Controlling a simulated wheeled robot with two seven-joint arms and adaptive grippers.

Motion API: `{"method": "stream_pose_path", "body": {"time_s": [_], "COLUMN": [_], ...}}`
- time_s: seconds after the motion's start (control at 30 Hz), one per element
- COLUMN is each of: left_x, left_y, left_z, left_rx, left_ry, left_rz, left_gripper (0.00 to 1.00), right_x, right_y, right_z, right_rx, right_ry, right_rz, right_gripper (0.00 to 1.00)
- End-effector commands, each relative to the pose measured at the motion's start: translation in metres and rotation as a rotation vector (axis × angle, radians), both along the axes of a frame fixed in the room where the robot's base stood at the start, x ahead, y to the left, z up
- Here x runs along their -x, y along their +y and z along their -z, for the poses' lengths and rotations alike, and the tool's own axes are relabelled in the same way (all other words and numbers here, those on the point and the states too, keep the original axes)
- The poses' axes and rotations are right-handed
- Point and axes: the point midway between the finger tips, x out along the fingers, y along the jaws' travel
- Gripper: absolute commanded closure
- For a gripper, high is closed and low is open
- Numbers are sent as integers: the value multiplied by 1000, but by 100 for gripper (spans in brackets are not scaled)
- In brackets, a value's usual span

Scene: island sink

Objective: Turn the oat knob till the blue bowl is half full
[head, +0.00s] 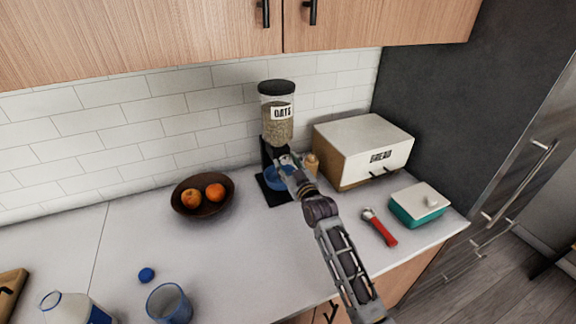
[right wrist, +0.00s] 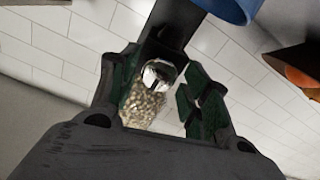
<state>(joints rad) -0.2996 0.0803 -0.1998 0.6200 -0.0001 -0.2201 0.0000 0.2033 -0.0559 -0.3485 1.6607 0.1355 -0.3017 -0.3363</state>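The oat dispenser (head: 277,112) stands against the tiled wall, with a clear hopper of oats, a black lid and a black stand. The blue bowl (head: 279,180) sits on its base, partly hidden by my right gripper (head: 290,163). The bowl's edge shows at the top of the right wrist view (right wrist: 230,8); its contents cannot be seen. In the right wrist view, the silver oat knob (right wrist: 160,74) is between my right gripper's fingers (right wrist: 163,78), which stand apart on either side of it. The hopper's oats (right wrist: 142,103) show behind it. My left gripper is not in view.
A bread box (head: 350,150), a small wooden jar (head: 312,163), a red-handled tool (head: 380,227) and a teal lidded container (head: 418,208) are to the right. A brown fruit bowl (head: 183,207) is left. A blue cup (head: 168,304) and a bottle (head: 70,308) stand in front.

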Motion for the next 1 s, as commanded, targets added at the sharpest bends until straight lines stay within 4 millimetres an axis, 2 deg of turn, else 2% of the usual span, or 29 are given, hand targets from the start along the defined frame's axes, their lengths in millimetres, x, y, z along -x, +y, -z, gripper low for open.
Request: {"method": "stream_pose_path", "body": {"time_s": [0.03, 0.2, 0.23, 0.67, 1.0], "left_x": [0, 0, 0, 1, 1], "left_y": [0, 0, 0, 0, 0], "left_z": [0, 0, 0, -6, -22], "left_rx": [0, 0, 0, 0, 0], "left_ry": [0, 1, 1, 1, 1], "left_rz": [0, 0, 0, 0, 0], "left_gripper": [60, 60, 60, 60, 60], "right_x": [0, 0, 0, 0, 1], "right_y": [0, 0, 0, 0, 1], "right_z": [0, 0, 0, -1, -2], "right_rx": [0, 0, 0, -63, -272], "right_ry": [0, 0, 0, 27, 115], "right_rz": [0, 0, 0, 0, 0], "right_gripper": [64, 86, 88, 88, 88]}}
